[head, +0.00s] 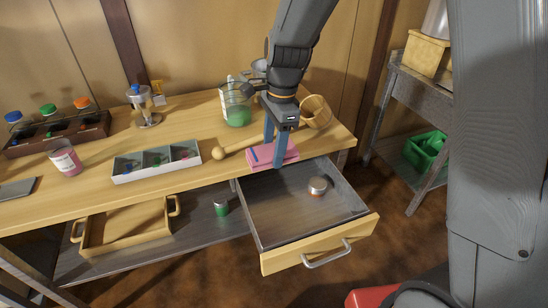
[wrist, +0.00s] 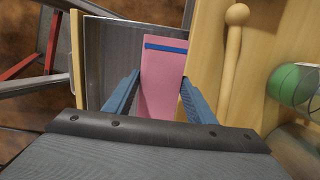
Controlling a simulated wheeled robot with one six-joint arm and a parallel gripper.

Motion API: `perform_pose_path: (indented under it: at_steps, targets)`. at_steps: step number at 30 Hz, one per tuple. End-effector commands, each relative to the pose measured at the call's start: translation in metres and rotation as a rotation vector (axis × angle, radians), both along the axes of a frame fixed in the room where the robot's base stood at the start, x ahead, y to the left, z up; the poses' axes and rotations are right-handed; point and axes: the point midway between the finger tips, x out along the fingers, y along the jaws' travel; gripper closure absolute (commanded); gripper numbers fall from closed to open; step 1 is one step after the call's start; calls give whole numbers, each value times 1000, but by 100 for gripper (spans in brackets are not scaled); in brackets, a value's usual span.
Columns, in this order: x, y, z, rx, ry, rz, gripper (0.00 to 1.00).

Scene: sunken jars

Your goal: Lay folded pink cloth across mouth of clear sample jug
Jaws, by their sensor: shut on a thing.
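The folded pink cloth (head: 287,155) with a blue stripe is at the table's front edge, just behind the open drawer. My gripper (head: 274,152) points down and is shut on it. In the wrist view the cloth (wrist: 162,80) sits between the two blue fingers (wrist: 160,92). I cannot tell whether the cloth rests on the table or is slightly raised. The clear sample jug (head: 237,108), with green liquid low inside, stands on the table behind and left of my gripper. My arm is close to its right side. In the wrist view, a clear vessel with green (wrist: 290,84) is at the right edge.
A wooden pestle (head: 230,150) lies between cloth and jug. A wooden mortar (head: 317,112) lies tipped right of my gripper. The open drawer (head: 275,228) holds a small lidded jar (head: 318,187). A divided tray (head: 133,170) is to the left.

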Motion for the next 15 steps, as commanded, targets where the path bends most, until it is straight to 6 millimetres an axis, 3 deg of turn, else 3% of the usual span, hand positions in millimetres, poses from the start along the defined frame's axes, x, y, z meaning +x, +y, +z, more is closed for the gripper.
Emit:
perform_pose_path:
  at_steps: [15]
  targets:
    - [-1, 0, 31, 0, 0, 0, 73]
